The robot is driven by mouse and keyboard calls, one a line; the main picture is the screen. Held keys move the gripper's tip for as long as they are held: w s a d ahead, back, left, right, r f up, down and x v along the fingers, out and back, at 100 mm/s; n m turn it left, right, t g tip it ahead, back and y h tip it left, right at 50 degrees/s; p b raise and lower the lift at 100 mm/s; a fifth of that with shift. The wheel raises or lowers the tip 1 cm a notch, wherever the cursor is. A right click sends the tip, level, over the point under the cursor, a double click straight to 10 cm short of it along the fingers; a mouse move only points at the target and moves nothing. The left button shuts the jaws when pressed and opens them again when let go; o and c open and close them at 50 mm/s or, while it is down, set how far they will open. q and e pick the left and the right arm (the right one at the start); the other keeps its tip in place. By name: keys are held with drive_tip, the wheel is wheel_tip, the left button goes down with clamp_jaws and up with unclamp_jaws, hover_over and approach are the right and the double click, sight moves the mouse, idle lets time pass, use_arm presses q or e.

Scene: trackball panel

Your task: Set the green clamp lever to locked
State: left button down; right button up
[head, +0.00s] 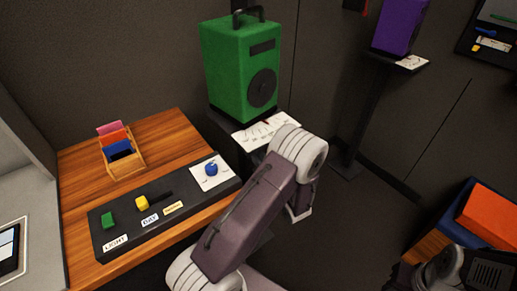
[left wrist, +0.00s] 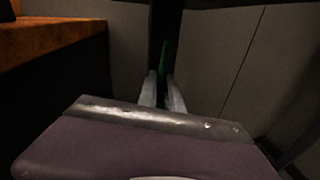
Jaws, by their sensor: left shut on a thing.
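The green clamp lever (left wrist: 165,55) shows in the left wrist view as a narrow upright green piece at the fingertips, against a dark vertical strip. My left gripper (left wrist: 162,88) is shut on it. Most of the lever is hidden by the fingers and the dimness, so its setting cannot be read. In the head view my own left arm covers the gripper and the lever. A dark part of what seems to be my right arm shows at the bottom right of the head view; its fingers cannot be made out.
A green speaker-like box (head: 240,70) stands behind my arm. A blue bin with an orange box (head: 490,217) is at right.

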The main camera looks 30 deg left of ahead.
use_arm(q)
drive_tip(key=m+p, duration=0.1)
drive_tip(key=s+m+p, duration=0.1)
drive_tip(key=p, duration=0.1)
drive_tip(key=shift+a+r+m+g, duration=0.25)
drive_tip(key=shift+r+m+g, duration=0.05)
drive_tip(key=shift+r, duration=0.1)
drive_tip(key=shift+s+a+m+p, duration=0.1)
drive_tip(key=shift+s+m+p, duration=0.15)
drive_tip(key=shift+m+p, duration=0.45)
drive_tip(key=c, duration=1.5)
unclamp_jaws()
drive_tip(key=v, duration=0.9)
drive_tip(key=shift+r+p, duration=0.2)
drive_tip(key=shift+p, duration=0.15)
